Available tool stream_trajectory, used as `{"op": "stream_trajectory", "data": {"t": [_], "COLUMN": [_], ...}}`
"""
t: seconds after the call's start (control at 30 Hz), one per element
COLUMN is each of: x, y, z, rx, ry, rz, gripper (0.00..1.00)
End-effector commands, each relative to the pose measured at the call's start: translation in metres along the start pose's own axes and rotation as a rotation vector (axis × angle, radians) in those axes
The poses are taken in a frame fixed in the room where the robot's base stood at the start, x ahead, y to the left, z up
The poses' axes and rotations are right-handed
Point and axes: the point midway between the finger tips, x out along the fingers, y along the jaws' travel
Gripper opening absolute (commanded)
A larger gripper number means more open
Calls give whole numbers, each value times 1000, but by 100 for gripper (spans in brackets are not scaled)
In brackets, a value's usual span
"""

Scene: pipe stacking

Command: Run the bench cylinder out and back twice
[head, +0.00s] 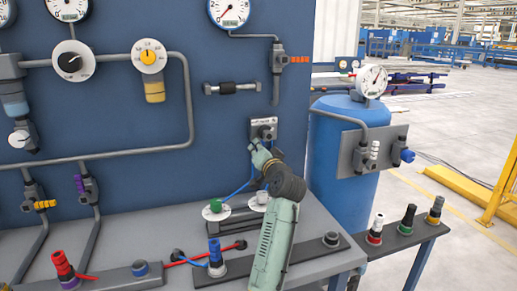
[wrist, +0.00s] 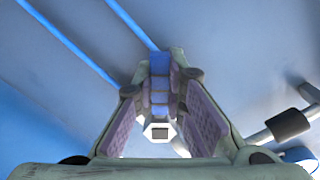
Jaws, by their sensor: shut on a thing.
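My gripper (head: 258,150) is at a small valve plate (head: 257,122) low on the blue panel, its fingers just under the dark knob. In the wrist view the fingers (wrist: 160,100) close around a narrow part with blue segments, seemingly the valve lever (wrist: 160,88). A pale nut-like end (wrist: 160,131) shows between the pads. Thin blue tubes (wrist: 65,42) run past the fingers. A dark bar-shaped body (head: 238,217), perhaps the bench cylinder, lies on the bench below and is partly hidden by my forearm. I cannot tell its rod position.
A green button (head: 215,206) and a pale button stand on the bench. A rod with a black sleeve (head: 231,88) is on the panel above left. A blue tank (head: 338,150) with a gauge stands at the right. Red and blue fittings (head: 216,258) stand at the bench front.

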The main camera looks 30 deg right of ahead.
Motion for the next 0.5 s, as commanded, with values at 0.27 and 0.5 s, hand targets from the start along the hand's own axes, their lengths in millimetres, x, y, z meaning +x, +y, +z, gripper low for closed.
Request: {"op": "stream_trajectory", "data": {"t": [0.27, 0.5], "x": [0, 0], "y": [0, 0], "z": [0, 0], "rx": [9, 7], "ry": [0, 0], "rz": [-1, -1], "gripper": [0, 23]}}
